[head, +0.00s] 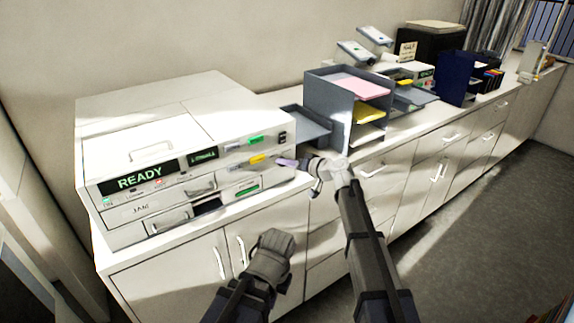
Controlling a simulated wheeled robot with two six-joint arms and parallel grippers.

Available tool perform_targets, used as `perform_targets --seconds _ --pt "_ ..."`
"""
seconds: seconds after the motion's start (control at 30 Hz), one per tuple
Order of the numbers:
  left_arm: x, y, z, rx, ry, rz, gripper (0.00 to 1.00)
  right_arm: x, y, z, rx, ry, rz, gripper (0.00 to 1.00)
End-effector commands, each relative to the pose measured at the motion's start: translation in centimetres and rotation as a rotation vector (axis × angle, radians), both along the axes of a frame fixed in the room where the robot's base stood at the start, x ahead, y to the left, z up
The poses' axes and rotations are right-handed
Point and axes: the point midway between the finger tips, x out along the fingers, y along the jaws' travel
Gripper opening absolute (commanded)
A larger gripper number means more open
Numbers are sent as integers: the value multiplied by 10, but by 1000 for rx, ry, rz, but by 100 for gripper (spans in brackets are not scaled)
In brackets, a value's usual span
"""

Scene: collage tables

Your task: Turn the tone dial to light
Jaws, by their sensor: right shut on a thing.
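A white copier (150,125) with a lit READY display (140,177) stands on the counter at the left. My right gripper (300,163) reaches in from the lower right to the right end of the copier's front. It is shut on a small part there, apparently the tone dial; the gripper mostly hides it, and its setting cannot be read. A lilac piece (286,162) shows at the fingertips. My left gripper (270,255) is low, in front of the cabinet doors and apart from the copier. Its fingers are not clear to see.
A grey shelf tray (312,100) with pink and yellow paper stands right of the copier, close behind my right gripper. Farther along the counter are a blue file holder (453,80) and a dark box (425,45).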

Motion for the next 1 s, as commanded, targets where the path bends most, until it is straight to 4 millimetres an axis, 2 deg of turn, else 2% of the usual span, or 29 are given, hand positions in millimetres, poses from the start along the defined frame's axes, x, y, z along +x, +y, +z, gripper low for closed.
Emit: perform_targets --seconds 0.4,0.43,0.5,0.67,1.0 --pt "0 0 -1 0 0 0 0 -2 0 -1 1 5 4 0" --pt "0 0 -1 0 0 0 0 -2 0 -1 1 5 4 43" --pt "0 0 0 0 0 0 0 -2 0 -1 1 4 3 51" --pt "0 0 0 0 0 0 0 -1 0 0 3 4 1 69" --pt "0 0 1 0 0 0 0 -2 -2 1 3 3 0 70"
